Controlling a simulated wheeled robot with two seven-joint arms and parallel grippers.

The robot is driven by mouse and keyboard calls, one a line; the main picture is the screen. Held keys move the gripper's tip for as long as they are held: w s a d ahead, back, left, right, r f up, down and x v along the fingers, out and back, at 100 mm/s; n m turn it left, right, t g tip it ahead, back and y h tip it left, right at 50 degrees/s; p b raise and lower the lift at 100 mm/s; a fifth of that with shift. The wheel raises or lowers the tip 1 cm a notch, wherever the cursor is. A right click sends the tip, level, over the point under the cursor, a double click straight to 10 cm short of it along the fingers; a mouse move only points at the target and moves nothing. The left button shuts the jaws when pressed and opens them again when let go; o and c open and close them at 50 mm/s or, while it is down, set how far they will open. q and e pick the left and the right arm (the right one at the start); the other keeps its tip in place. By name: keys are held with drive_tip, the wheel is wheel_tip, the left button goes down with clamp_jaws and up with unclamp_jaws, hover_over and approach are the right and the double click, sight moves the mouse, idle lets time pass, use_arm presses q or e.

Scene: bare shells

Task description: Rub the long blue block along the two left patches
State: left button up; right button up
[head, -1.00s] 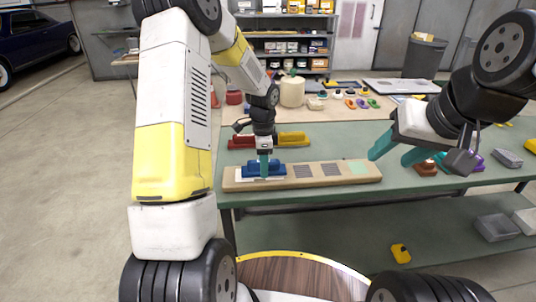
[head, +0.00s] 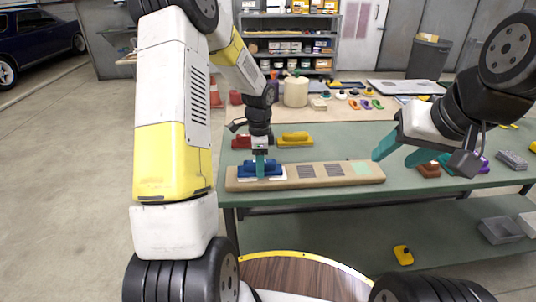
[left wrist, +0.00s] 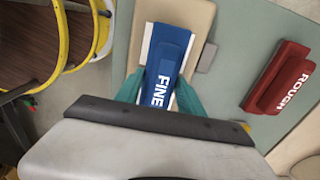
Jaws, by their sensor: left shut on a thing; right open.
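The long blue block (head: 273,171), marked FINE in the left wrist view (left wrist: 168,58), lies at the left end of a tan board (head: 300,182). It covers much of a white patch (head: 284,177). To its right the board bears two grey patches, the left grey patch (head: 306,171) and the right grey patch (head: 334,169), then a pale green patch (head: 362,167). My left gripper (head: 260,165) points down, its teal fingers shut on the block; the fingers flank it in the left wrist view (left wrist: 159,92). My right gripper (head: 391,158) is open and empty, right of the board.
A red block (head: 241,142), marked ROUGH in the left wrist view (left wrist: 282,78), and a yellow block (head: 295,140) lie behind the board. A brown block (head: 428,170) sits near my right gripper. The green table (head: 345,140) is clear between the yellow block and my right gripper.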

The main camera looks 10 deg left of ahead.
use_arm(q)
drive_tip(key=shift+w+d+f, duration=0.1)
drive_tip(key=shift+w+d, duration=0.05)
drive_tip(key=shift+d, duration=0.5)
drive_tip(key=shift+w+d, duration=0.1)
drive_tip(key=shift+d, duration=0.55)
drive_tip(key=shift+s+a, duration=0.2)
drive_tip(key=shift+a, duration=0.65)
drive_tip(key=shift+s+a, duration=0.2)
drive_tip(key=shift+a, duration=0.6)
drive_tip(key=shift+w+d, duration=0.2)
drive_tip(key=shift+d, duration=0.55)
drive_tip(key=shift+r, duration=3.6)
